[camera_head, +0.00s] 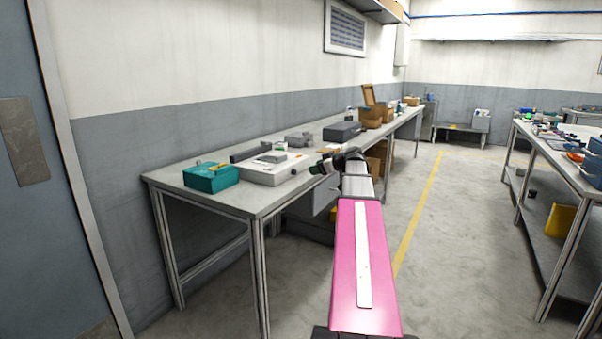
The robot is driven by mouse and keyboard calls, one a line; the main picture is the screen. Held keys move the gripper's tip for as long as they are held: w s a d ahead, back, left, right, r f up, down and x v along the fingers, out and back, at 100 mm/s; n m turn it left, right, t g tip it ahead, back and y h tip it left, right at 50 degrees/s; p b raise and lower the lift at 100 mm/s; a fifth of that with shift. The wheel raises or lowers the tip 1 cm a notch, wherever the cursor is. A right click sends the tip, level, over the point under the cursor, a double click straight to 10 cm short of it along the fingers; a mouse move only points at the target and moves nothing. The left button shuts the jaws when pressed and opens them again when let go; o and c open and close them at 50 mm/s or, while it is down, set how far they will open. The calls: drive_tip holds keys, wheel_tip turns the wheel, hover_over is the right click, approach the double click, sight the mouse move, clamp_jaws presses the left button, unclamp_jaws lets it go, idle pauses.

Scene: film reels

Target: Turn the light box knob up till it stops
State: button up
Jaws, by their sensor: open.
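The light box looks to be the low white box (262,175) on the long bench at left, with small items on its top. A small dark spot shows on its side facing the aisle; I cannot tell whether it is the knob. My arm reaches forward from the bottom of the picture. My gripper (320,168) is at its far end, open, by the bench's front edge and just right of the white box. It looks apart from the box. The fingers are small and partly merged with the dark wrist, so details are unclear.
A teal box (211,177) stands left of the white box. A dark grey case (342,131) and cardboard boxes (373,116) stand farther along the bench (247,201). Another loaded bench (558,158) is at right. The floor aisle with a yellow line (420,212) is clear.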

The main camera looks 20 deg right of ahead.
sight(295, 172)
drive_tip(key=x, duration=1)
drive_tip(key=shift+w+a+f, duration=0.15)
drive_tip(key=shift+w+f, duration=0.05)
drive_tip(key=shift+w, duration=0.05)
drive_tip(key=c, duration=0.9)
drive_tip(key=shift+c, duration=0.2)
